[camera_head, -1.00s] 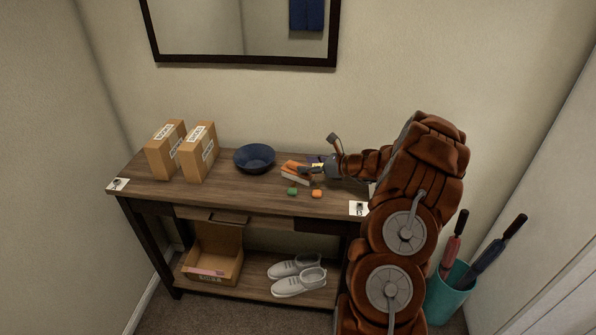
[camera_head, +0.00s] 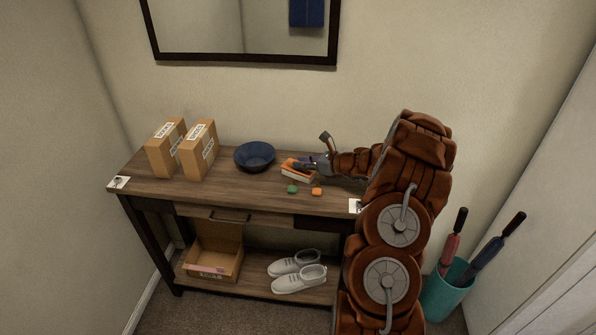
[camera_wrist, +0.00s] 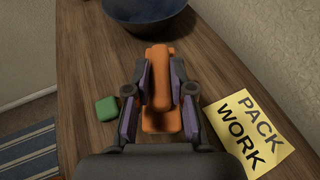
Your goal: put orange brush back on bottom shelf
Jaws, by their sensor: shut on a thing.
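The orange brush (camera_head: 291,174) with pale bristles is on the tabletop, right of the blue bowl. In the wrist view the orange brush (camera_wrist: 159,72) lies lengthwise between the two fingers. My gripper (camera_wrist: 159,85) is shut on its raised handle; in the head view my gripper (camera_head: 308,167) reaches in from the right. The bottom shelf (camera_head: 255,288) of the table holds a pair of grey shoes (camera_head: 298,272) at its right and an open cardboard box (camera_head: 213,262) at its left. My arm hides the shelf's right end.
A blue bowl (camera_head: 254,156) and two parcels (camera_head: 182,150) stand on the table. A green block (camera_head: 292,189) and an orange block (camera_head: 317,191) lie near the brush. A yellow note (camera_wrist: 250,130) lies beside my gripper. A teal umbrella bin (camera_head: 447,292) stands right.

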